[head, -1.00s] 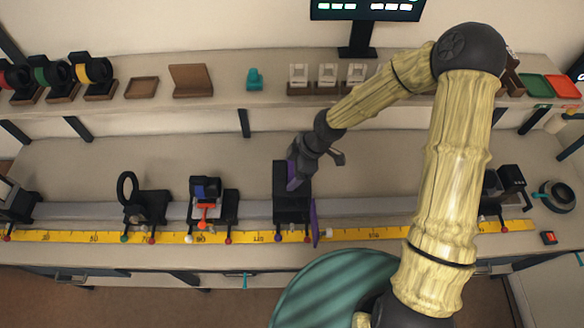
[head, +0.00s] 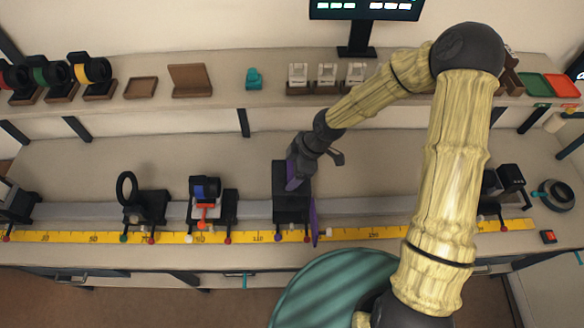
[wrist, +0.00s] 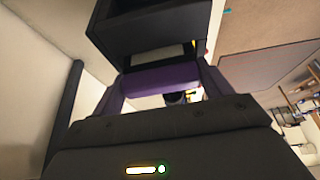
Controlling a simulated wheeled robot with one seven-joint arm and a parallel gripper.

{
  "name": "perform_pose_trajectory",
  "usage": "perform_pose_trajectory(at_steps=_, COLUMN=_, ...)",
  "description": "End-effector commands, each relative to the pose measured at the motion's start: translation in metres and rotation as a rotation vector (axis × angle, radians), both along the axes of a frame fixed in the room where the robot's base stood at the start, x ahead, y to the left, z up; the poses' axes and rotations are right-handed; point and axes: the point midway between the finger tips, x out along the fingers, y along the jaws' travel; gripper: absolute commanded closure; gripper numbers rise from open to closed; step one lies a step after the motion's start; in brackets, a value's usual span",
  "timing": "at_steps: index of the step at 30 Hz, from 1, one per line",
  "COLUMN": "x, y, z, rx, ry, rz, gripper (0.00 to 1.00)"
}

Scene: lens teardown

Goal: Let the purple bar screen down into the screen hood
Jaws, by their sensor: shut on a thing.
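The purple bar screen shows its purple bar (wrist: 160,80) between my gripper's two fingers in the wrist view. A pale strip (wrist: 158,57) lies between the bar and the dark box. In the head view my gripper (head: 293,172) is shut on the bar at the back upper part of the black screen hood (head: 292,207). The hood also fills the top of the wrist view (wrist: 150,28). The lower part of the screen is hidden, so I cannot tell how deep it sits. A thin purple plate (head: 315,220) stands at the hood's right side.
The hood stands on a grey rail with a yellow scale (head: 120,238) along it. A blue-topped holder (head: 205,190) and a black ring holder (head: 128,188) stand left of it. My arm covers the rail to the right. The bench behind the rail is clear.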

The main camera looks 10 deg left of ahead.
Motion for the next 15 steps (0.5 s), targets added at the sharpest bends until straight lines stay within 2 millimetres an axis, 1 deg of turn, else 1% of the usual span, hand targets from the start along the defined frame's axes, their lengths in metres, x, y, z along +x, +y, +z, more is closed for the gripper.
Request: perform_pose_trajectory(at_steps=15, x=0.0001, y=0.0001, z=-0.0069, rx=0.000, ry=0.000, rz=0.000, gripper=0.59)
